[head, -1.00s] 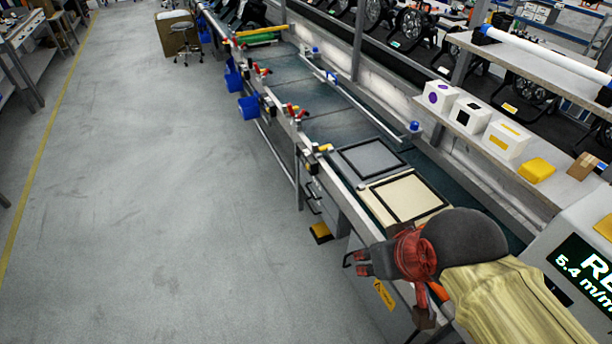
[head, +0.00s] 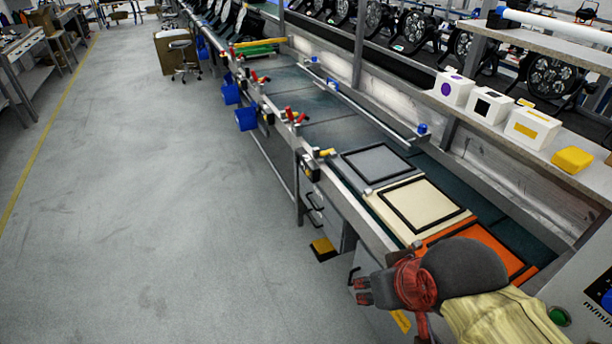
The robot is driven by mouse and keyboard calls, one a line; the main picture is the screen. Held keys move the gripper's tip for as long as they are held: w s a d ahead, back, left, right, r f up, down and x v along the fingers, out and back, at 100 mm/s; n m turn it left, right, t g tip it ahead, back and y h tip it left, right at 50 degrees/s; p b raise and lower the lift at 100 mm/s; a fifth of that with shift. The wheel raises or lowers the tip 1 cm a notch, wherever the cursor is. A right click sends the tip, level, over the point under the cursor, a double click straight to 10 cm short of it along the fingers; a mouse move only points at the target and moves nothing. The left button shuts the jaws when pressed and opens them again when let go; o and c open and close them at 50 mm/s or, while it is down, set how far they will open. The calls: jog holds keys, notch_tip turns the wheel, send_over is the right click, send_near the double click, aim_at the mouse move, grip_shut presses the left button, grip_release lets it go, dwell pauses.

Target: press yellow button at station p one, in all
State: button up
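My gripper (head: 362,291) reaches out to the left past the front edge of the conveyor bench (head: 352,210), over the grey floor side. Its two dark red fingers point left with a small gap between them, and nothing shows in the gap. Small yellow and red fittings sit along the bench's front rail, the nearest a yellow one (head: 327,152) beside a dark box. My gripper is well apart from it, nearer the camera. No label reading station p one can be made out, so I cannot tell which yellow part is the button.
Grey, cream and orange (head: 478,246) framed panels lie on the belt. White boxes (head: 530,130) and a yellow block (head: 572,160) stand on the right shelf. A yellow pedal (head: 323,248) sits below the bench. A console with a green button (head: 559,316) is at lower right. The left aisle is clear.

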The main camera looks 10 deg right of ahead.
jog(key=c, duration=0.4)
